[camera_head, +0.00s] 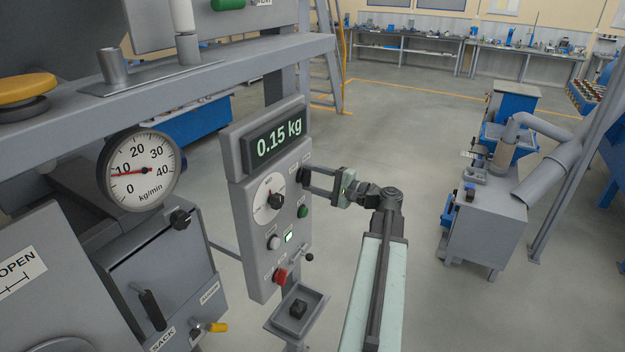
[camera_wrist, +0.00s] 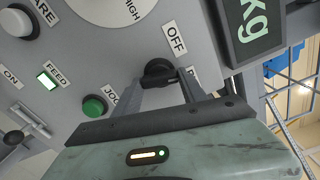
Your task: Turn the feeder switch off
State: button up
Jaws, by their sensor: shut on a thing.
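The black rotary switch knob (camera_wrist: 158,70) sits on the grey control panel (camera_head: 247,215), beside an OFF label (camera_wrist: 175,38). A second label next to it is mostly hidden by a finger. My gripper (camera_wrist: 163,82) is shut on this knob, one finger on each side. In the head view, my gripper (camera_head: 308,180) reaches the panel's upper right edge from the right, and the knob is small and partly covered there. The FEED lamp (camera_wrist: 46,80) is lit green-white; it also shows in the head view (camera_head: 288,237).
The display (camera_head: 278,139) reads 0.15 kg. The kg/min gauge (camera_head: 140,171) points near 10. A green JOG button (camera_wrist: 94,106) is close to my gripper. A dial (camera_head: 269,198), a red button (camera_head: 280,276) and a lever (camera_head: 308,257) share the panel.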

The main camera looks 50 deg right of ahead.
jog(key=shift+n, duration=4.3)
jog(key=o, duration=1.4)
jog(key=shift+c, duration=0.2)
jog(key=shift+s, duration=0.1)
jog(key=v, duration=0.7)
jog(key=shift+s, duration=0.35)
jog(key=shift+d, duration=0.1)
